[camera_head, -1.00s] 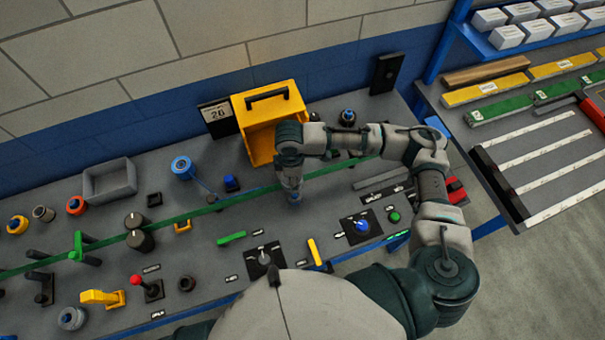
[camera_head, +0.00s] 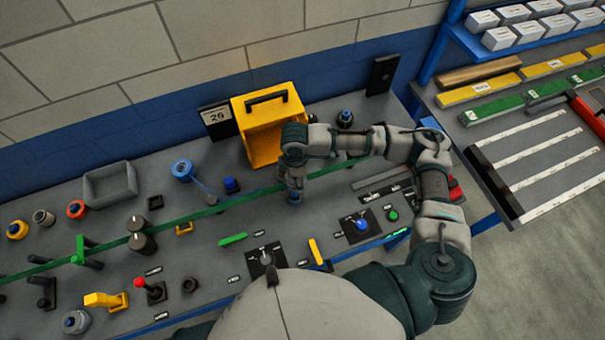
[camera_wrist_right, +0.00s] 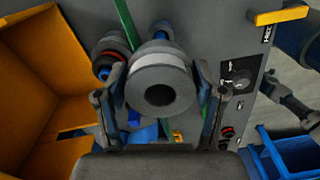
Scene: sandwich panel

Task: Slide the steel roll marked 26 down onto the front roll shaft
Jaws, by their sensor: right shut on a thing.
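In the right wrist view a grey steel roll (camera_wrist_right: 162,83) with a round central hole sits between the fingers of my right gripper (camera_wrist_right: 161,100). The gripper is shut on it, and the roll's end face is toward the camera. No number can be read on the roll. In the head view my right gripper (camera_head: 294,192) points down over the bench beside the green strip, in front of the yellow bin. The front roll shaft cannot be made out; the roll and gripper may hide it. My left gripper is not in view.
The open yellow bin (camera_head: 269,126) stands close behind the gripper, next to a sign (camera_head: 217,117) reading 26. The green strip (camera_head: 230,203) runs along the bench. A dark part with a red ring (camera_wrist_right: 105,66) is close beside the roll. Switches and knobs stand in front.

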